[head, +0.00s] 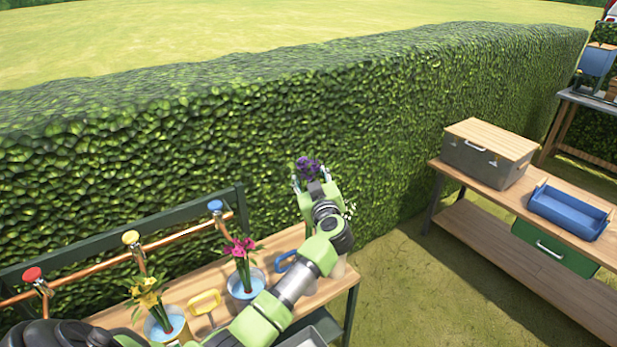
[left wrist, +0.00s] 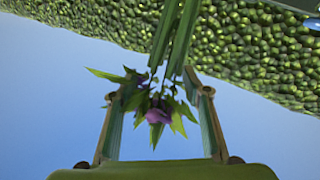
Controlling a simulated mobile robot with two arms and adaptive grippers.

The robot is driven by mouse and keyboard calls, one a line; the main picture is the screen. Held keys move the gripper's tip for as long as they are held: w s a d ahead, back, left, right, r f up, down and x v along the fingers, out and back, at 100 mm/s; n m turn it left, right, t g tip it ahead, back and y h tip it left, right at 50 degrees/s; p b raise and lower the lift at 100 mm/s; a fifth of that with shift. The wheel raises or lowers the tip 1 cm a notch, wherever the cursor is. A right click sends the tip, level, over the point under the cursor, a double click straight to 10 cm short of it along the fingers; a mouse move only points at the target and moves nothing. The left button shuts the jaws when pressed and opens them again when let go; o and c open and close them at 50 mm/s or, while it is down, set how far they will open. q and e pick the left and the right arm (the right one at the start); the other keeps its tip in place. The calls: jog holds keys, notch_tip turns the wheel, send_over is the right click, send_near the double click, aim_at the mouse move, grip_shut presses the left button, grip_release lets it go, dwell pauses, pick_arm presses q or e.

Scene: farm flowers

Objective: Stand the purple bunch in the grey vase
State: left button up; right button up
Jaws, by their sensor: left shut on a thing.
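The purple bunch (head: 307,167) is held up in front of the hedge, above the far right end of the potting bench. My left gripper (head: 311,178) is shut on it. In the left wrist view the purple bloom (left wrist: 159,115) and green leaves sit between the two fingers (left wrist: 160,112), with the green stems running to the top of the picture. I cannot make out the grey vase for sure. My right gripper is not in view.
Pink flowers (head: 241,248) and yellow flowers (head: 146,294) stand in glassy vases on the bench. Behind them runs a copper pipe (head: 180,244) with red, yellow and blue taps. A yellow-handled tool (head: 204,302) lies between. Another bench at right holds a grey box (head: 484,162) and blue tray (head: 569,207).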

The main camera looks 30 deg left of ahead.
pick_arm(q)
jog(key=shift+f+b, duration=1.7)
jog(key=shift+b, duration=0.6)
jog(key=shift+f+b, duration=1.1)
jog(key=shift+f, duration=1.8)
notch_tip(320, 180, down, 9)
jog(key=b, duration=0.4)
jog(key=o, duration=1.8)
jog(key=shift+r, duration=0.1)
jog(key=shift+s, duration=0.1)
